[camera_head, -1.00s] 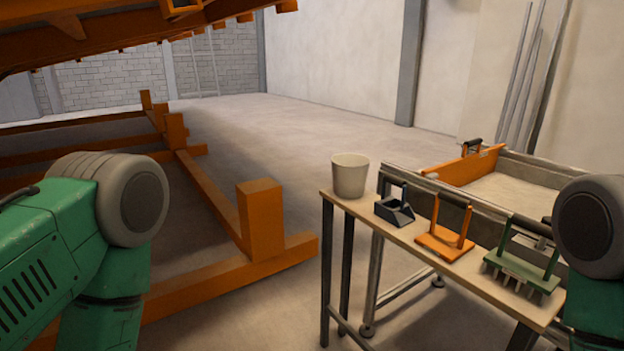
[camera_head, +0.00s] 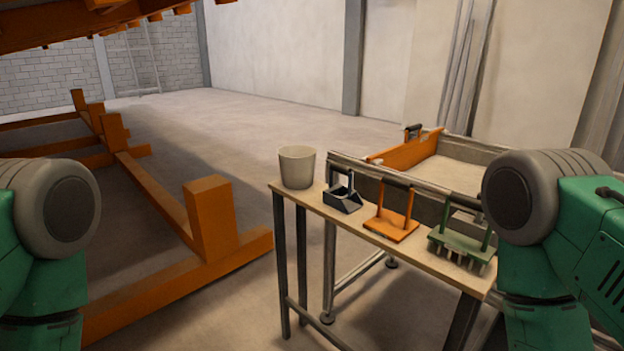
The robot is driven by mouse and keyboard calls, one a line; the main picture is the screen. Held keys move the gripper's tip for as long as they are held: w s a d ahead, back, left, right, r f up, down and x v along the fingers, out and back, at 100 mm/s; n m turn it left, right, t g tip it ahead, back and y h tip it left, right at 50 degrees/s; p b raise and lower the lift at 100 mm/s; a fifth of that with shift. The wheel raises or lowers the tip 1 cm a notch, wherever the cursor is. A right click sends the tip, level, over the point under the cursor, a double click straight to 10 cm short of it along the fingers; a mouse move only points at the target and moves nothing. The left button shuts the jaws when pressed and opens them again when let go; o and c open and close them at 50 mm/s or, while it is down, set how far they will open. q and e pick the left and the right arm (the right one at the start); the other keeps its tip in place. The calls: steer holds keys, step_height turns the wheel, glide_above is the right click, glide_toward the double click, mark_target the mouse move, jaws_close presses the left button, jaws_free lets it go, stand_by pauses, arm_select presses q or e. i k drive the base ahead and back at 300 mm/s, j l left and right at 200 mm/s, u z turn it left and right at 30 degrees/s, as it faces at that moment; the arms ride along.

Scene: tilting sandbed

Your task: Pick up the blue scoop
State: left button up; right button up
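The blue scoop (camera_head: 343,194), dark blue-grey with an upright handle frame and a black grip, stands on a narrow wooden table (camera_head: 372,238). It sits between a pale bucket and an orange tool. Neither gripper shows in the head view. Only parts of my green and grey arms are seen at the left and right edges, apart from the scoop. My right arm covers the table's right end.
The bucket (camera_head: 297,167) stands at the table's left end. An orange tool (camera_head: 392,222) and a green toothed tool (camera_head: 461,243) stand right of the scoop. Behind is a sandbed (camera_head: 460,172) with an orange board (camera_head: 405,153). Orange beams (camera_head: 211,218) stand left; floor between is clear.

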mark_target(345, 200)
steer(key=i+j+z, duration=0.15)
steer(key=z, duration=0.25)
steer(key=i+j+z, duration=0.2)
steer(key=z, duration=0.2)
